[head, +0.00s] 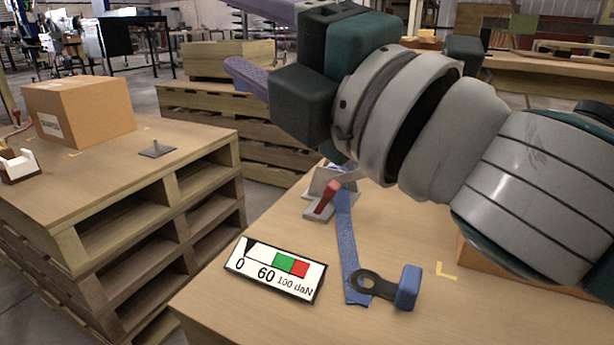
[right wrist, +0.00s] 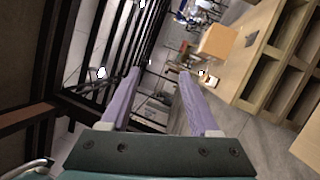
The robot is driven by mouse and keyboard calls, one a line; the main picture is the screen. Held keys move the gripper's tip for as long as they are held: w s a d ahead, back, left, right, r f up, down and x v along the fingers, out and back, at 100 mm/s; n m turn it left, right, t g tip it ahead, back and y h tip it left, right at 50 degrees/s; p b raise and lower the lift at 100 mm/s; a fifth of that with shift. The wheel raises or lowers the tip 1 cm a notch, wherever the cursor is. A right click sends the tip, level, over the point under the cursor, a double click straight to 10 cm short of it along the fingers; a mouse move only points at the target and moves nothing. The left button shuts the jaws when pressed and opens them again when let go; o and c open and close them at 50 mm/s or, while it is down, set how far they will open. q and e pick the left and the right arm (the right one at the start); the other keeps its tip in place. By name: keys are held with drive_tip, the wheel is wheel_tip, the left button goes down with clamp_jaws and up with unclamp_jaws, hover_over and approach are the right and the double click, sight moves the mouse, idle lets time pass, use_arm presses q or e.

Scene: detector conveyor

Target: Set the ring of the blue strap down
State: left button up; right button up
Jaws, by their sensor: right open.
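The blue strap (head: 347,245) runs down the tabletop from a clamp with a red lever (head: 326,198). The dark ring (head: 363,284) lies at the strap's near end, apparently on the wooden top, with a blue block (head: 408,287) at its right end. No gripper touches the ring. My right arm crosses the upper right of the head view. Its purple fingers stand high, beyond the strap and to its left. In the right wrist view my right gripper (right wrist: 160,76) is open, with nothing between its fingers. My left gripper is not in view.
A gauge card (head: 276,269) marked 0, 60 and 100 daN lies left of the strap. A yellow corner mark (head: 445,272) is right of the blue block. A pallet table at left bears a cardboard box (head: 80,109), a metal plate (head: 157,149) and a tape dispenser (head: 18,165).

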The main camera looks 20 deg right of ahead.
drive_tip(key=s+d+f+m+g+h, duration=0.2)
drive_tip(key=d+f+m+g+h, duration=0.15)
drive_tip(key=f+m, duration=0.3)
drive_tip(key=s+d+f+m+g+h, duration=0.2)
drive_tip(key=d+f+m+h, duration=0.3)
drive_tip(key=f+m, duration=0.15)
drive_tip(key=s+f+m+g, duration=0.2)
drive_tip(key=s+f, duration=0.1)
drive_tip(key=s+d+f+m+g, duration=0.1)
drive_tip(key=s+f+m+g, duration=0.1)
drive_tip(key=s+f, duration=0.1)
drive_tip(key=s+d+f+m+g, duration=0.1)
drive_tip(key=s+f+m+g, duration=0.1)
drive_tip(key=s+f+m, duration=0.1)
drive_tip(key=shift+s+f, duration=0.2)
drive_tip(key=shift+s, duration=0.6)
drive_tip(key=s+a+f+m+g, duration=0.1)
drive_tip(key=s+f+m+g, duration=0.1)
drive_tip(key=s, duration=0.6)
drive_tip(key=shift+s+f+m+g+y, duration=0.4)
drive_tip(key=shift+f+g, duration=0.25)
drive_tip(key=shift+g, duration=0.5)
